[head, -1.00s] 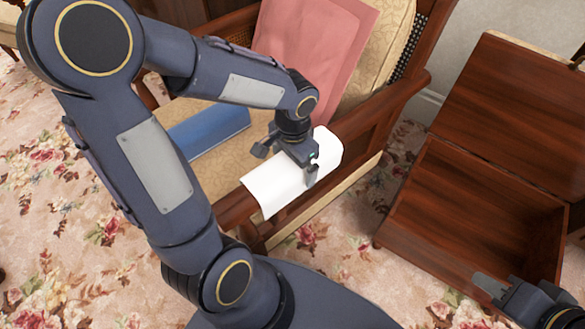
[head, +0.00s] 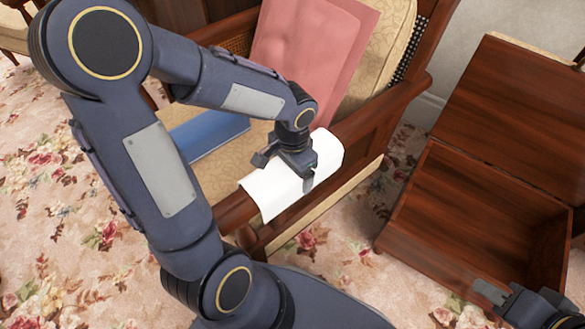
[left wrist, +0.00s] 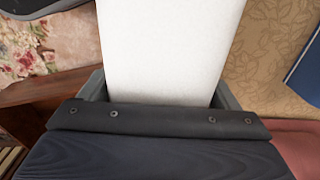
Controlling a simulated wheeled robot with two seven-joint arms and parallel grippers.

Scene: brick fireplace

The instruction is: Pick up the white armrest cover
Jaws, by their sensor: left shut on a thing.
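The white armrest cover (head: 262,190) lies draped over the wooden armrest (head: 238,212) of the chair, its near edge hanging down the outer side. My left gripper (head: 284,172) is over the cover from above, shut on it with a finger on either side. In the left wrist view the cover (left wrist: 168,45) runs as a broad white band between the two fingers (left wrist: 162,94). My right gripper (head: 492,292) is at the lower right, away from the cover and partly cut off; its jaw opening is unclear.
A pink cushion (head: 312,50) leans on the chair back. A blue object (head: 208,135) lies on the patterned seat (head: 225,165). An open wooden chest (head: 470,220) stands on the right. Floral carpet (head: 60,230) covers the floor.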

